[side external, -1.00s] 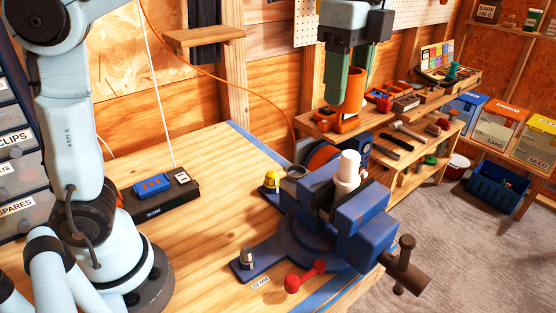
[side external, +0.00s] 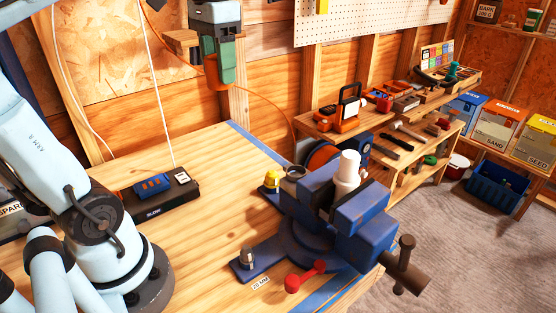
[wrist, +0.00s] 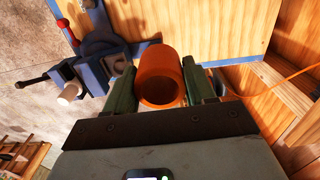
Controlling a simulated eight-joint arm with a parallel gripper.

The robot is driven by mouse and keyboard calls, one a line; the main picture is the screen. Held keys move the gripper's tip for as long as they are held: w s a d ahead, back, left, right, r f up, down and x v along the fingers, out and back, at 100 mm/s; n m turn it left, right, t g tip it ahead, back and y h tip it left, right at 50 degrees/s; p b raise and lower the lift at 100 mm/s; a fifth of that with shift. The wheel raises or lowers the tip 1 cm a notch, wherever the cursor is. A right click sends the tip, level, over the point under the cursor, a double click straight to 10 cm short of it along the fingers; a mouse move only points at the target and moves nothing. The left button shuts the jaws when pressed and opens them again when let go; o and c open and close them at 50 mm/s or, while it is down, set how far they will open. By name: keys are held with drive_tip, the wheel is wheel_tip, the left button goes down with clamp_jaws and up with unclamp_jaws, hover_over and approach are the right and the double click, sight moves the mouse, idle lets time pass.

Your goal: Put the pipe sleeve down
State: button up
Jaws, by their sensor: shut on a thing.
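My gripper (side external: 222,72) hangs high at the back of the workbench, in front of the wooden wall, with its green fingers pointing down. It is shut on an orange pipe sleeve (side external: 217,86), mostly hidden behind the fingers in the side view. In the wrist view the sleeve (wrist: 165,62) sits between the two fingers, its open round end facing the camera. The sleeve is in the air, apart from the workbench (side external: 215,165) below.
A blue vise (side external: 345,215) with a white cylinder (side external: 347,168) in its jaws stands at the bench's right end. A black box with a blue tray (side external: 152,186) lies at the left. The bench middle is clear. A small wooden shelf (side external: 185,42) is close behind my gripper.

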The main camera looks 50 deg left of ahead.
wheel_tip(320, 180, down, 18)
drive_tip(key=r, duration=0.1)
drive_tip(key=a+f, duration=0.2)
drive_tip(key=a, duration=0.1)
drive_tip(key=s+a+f, duration=0.1)
drive_tip(key=a+f, duration=0.2)
drive_tip(key=a, duration=0.1)
drive_tip(key=a+f, duration=0.2)
drive_tip(key=a, duration=0.2)
drive_tip(key=shift+s+a+f, duration=0.2)
drive_tip(key=shift+s+f, duration=0.05)
drive_tip(key=shift+s, duration=0.05)
drive_tip(key=shift+f, duration=2.05)
drive_tip(key=shift+f, duration=0.1)
drive_tip(key=o, duration=0.4)
drive_tip(key=shift+f, duration=0.1)
drive_tip(key=o, duration=0.4)
